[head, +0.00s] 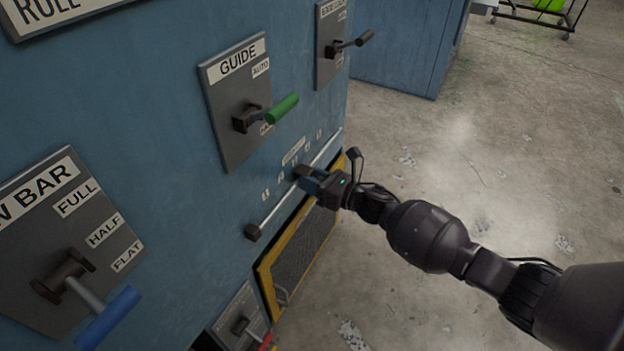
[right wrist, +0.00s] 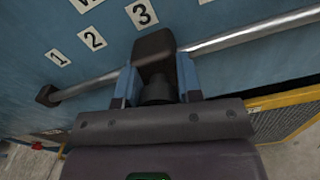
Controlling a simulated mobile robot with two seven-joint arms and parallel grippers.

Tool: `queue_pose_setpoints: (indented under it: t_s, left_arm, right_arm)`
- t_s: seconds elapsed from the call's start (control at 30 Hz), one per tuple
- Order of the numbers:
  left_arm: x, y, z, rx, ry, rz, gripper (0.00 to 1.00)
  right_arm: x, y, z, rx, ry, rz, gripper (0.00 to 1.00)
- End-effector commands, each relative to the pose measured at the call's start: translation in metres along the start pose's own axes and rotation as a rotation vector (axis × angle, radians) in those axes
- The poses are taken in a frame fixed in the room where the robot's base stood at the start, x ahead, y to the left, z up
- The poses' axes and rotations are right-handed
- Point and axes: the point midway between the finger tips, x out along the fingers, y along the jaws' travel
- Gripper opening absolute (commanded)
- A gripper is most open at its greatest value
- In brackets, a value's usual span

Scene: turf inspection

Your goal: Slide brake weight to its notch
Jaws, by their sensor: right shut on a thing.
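The brake weight (head: 301,171) is a dark block on a pale metal rod (head: 275,212) along the blue panel. It also shows in the right wrist view (right wrist: 154,48), just below the label 3 (right wrist: 142,13); labels 2 (right wrist: 92,39) and 1 (right wrist: 57,58) lie to its left. My right gripper (head: 311,182) is shut on the weight, with its blue fingers on either side of the weight's dark knob in the right wrist view (right wrist: 159,85). The notches themselves are too small to make out. My left gripper is not in view.
A yellow-framed mesh guard (head: 300,255) sits below the rod. A green-handled GUIDE lever (head: 283,108) stands out above it. A blue-handled lever (head: 108,318) sticks out at lower left. A dark stop (head: 252,232) ends the rod. The concrete floor at right is mostly clear.

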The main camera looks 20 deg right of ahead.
Motion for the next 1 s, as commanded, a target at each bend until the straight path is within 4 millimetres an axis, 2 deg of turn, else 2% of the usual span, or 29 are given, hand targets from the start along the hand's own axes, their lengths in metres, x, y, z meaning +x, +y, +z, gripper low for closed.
queue_pose_setpoints:
  t_s: [0.17,0.4,0.53,0.7,1.0]
  left_arm:
    - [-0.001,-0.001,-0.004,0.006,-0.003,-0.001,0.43]
    - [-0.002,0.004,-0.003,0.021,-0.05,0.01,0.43]
    - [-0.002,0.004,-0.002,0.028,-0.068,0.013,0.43]
    - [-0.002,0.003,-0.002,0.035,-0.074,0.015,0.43]
    - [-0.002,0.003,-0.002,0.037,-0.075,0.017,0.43]
  right_arm:
    - [0.001,0.022,-0.002,0.002,-0.003,0.004,0.0]
    - [0.001,0.082,-0.015,0.002,-0.004,0.004,0.0]
    - [0.0,0.107,-0.023,0.003,-0.002,0.002,0.0]
    - [0.0,0.121,-0.027,0.002,0.0,0.001,0.0]
    - [0.0,0.124,-0.03,0.004,0.002,0.004,0.0]
